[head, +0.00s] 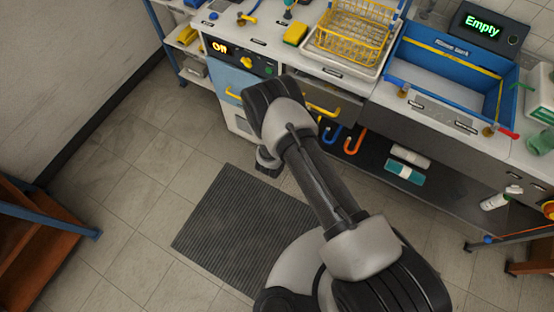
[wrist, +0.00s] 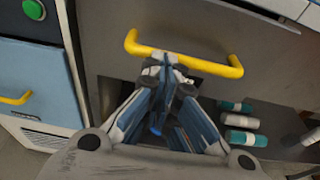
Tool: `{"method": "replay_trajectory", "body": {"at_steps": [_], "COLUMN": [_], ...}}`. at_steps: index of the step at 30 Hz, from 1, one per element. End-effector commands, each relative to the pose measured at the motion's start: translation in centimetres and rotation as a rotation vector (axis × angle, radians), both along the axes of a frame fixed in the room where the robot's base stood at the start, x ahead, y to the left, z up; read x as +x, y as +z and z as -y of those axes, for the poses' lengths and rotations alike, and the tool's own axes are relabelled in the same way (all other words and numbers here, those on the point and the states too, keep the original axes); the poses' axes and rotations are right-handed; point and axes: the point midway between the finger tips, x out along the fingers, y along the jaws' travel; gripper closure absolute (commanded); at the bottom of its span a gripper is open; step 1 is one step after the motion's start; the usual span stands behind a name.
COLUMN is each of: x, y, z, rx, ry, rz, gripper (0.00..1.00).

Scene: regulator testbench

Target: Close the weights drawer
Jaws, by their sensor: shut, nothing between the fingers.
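A grey drawer front with a yellow bar handle (wrist: 185,60) lies ahead of my gripper in the wrist view; its label is not readable. The yellow handle (head: 322,109) also shows in the head view, partly behind my arm. My gripper (wrist: 168,72) is shut and empty, its fingertips overlapping the handle's middle in the picture. I cannot tell whether they touch it. In the head view my arm hides the fingers and much of the drawer front. How far the drawer stands out is not clear.
Left of the drawer is a blue-fronted unit (head: 232,84) with its own yellow handle. A yellow wire basket (head: 352,32) and a blue tray (head: 497,92) stand on the bench. A dark mat (head: 235,225) covers the floor.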

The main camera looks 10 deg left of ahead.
Motion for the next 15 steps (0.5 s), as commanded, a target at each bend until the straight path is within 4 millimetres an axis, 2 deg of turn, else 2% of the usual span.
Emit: {"method": "replay_trajectory", "body": {"at_steps": [1,6,15], "x": [0.9,2.9,4.2], "y": [-0.2,-0.1,0.0], "z": [0.4,1.1,1.5], "rx": [0.002,0.002,0.001], "ry": [-0.005,-0.002,0.000], "rz": [0.003,0.002,0.000], "gripper": [1.00,1.00,1.00]}}
